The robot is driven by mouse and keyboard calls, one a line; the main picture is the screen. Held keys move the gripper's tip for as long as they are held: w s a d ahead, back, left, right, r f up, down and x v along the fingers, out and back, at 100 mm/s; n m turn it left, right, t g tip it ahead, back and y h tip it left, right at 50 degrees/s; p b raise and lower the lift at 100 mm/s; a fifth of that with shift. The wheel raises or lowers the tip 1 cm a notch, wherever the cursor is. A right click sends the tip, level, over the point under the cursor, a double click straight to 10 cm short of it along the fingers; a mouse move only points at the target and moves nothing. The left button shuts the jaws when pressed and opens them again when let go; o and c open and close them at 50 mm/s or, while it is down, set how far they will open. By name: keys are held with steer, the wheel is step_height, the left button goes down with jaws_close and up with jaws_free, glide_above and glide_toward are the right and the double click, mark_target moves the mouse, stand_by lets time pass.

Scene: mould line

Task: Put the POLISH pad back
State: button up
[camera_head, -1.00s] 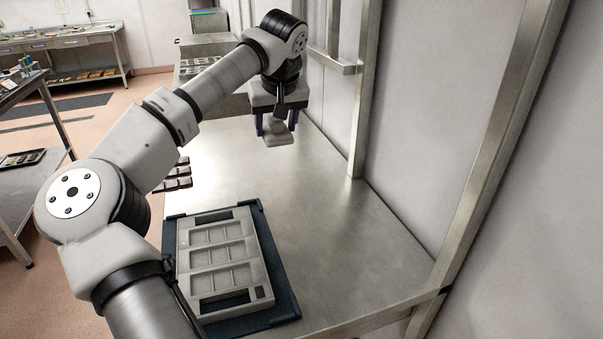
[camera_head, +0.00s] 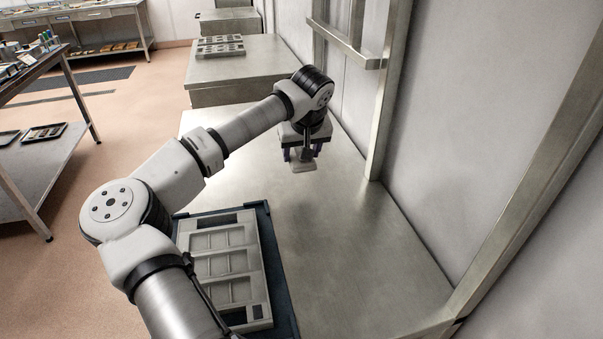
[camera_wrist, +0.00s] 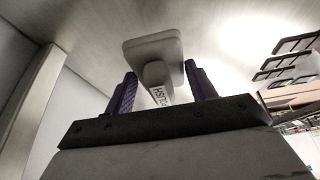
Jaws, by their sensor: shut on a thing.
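The POLISH pad (camera_wrist: 153,47) is a pale block with a narrower grip. Part of its lettering shows on the grip in the wrist view. My gripper (camera_wrist: 160,92) has its purple fingers on either side of that grip and is shut on it. In the head view, my gripper (camera_head: 302,153) is over the far part of the steel bench, with the pad (camera_head: 303,165) hanging below it. The pad appears to be held above the bench top. No place marked for the pad can be made out.
A grey mould (camera_head: 252,262) lies in a dark blue tray (camera_head: 281,281) on the near left of the steel bench (camera_head: 350,250). A wall and metal posts (camera_head: 385,90) bound the right side. Another bench with a mould (camera_head: 220,44) stands behind. The bench's right part is clear.

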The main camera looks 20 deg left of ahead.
mark_target(304, 163)
step_height(304, 163, down, 8)
steer(key=shift+r+p, duration=0.15)
steer(key=shift+p, duration=0.75)
steer(key=shift+f, duration=0.25)
steer(key=shift+f+b, duration=0.15)
steer(key=shift+b, duration=0.15)
steer(key=o, duration=0.9)
steer(key=shift+r+p, duration=0.4)
steer(key=b+v, duration=0.3)
steer(key=v, duration=0.8)
steer(key=shift+s+r, duration=0.1)
steer(key=shift+r, duration=0.25)
